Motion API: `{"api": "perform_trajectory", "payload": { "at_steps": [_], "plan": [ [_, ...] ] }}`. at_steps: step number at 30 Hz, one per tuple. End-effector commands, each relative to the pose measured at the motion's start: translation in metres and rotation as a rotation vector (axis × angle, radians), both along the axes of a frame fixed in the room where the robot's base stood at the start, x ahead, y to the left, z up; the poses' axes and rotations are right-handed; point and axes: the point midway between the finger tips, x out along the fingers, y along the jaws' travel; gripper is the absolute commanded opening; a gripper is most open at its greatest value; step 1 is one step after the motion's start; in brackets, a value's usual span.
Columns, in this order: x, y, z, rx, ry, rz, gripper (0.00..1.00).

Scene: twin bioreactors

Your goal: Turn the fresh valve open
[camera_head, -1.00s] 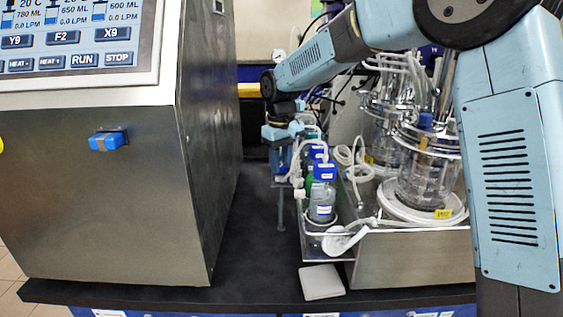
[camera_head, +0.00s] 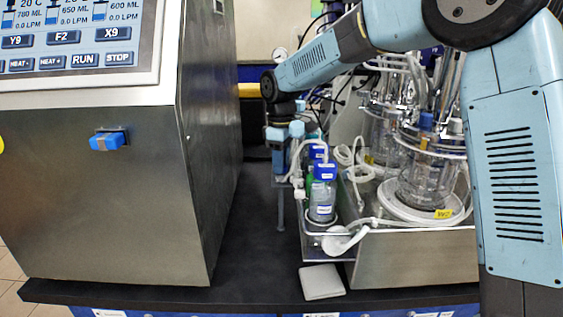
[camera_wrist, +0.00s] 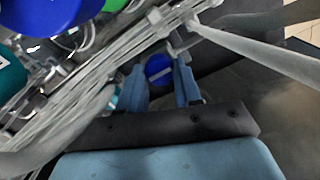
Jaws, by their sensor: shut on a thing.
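My gripper (camera_wrist: 160,82) shows in the wrist view, with its two blue fingers on either side of a round blue knob (camera_wrist: 158,68) that has a pale bar across its face. The fingers are shut on this knob; I cannot read any label that names it as the fresh valve. In the head view my gripper (camera_head: 287,158) hangs at the far end of the bottle rack, and the knob is hidden there. Pale tubes run close beside the fingers in the wrist view.
Glass bioreactor vessels (camera_head: 425,180) stand to the right. The steel control cabinet (camera_head: 110,190) is on the left, with bare dark bench (camera_head: 255,245) between. A white pad (camera_head: 321,282) lies at the front.

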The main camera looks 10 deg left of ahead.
Motion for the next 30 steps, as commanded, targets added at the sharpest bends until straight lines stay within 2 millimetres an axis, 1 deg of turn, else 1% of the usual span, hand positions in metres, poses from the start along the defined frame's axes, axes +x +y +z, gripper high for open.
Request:
{"api": "perform_trajectory", "payload": {
  "at_steps": [9, 10, 18, 26, 30],
  "plan": [
    [0.002, -0.002, 0.001, -0.001, -0.004, -0.001, 0.03],
    [0.002, -0.002, 0.001, -0.001, -0.004, -0.001, 0.34],
    [0.001, -0.001, 0.000, 0.000, -0.002, -0.001, 0.59],
    [0.001, -0.001, 0.002, 0.000, -0.001, -0.001, 0.59],
    [0.001, 0.000, 0.012, 0.002, -0.003, -0.001, 0.59]
  ]
}}
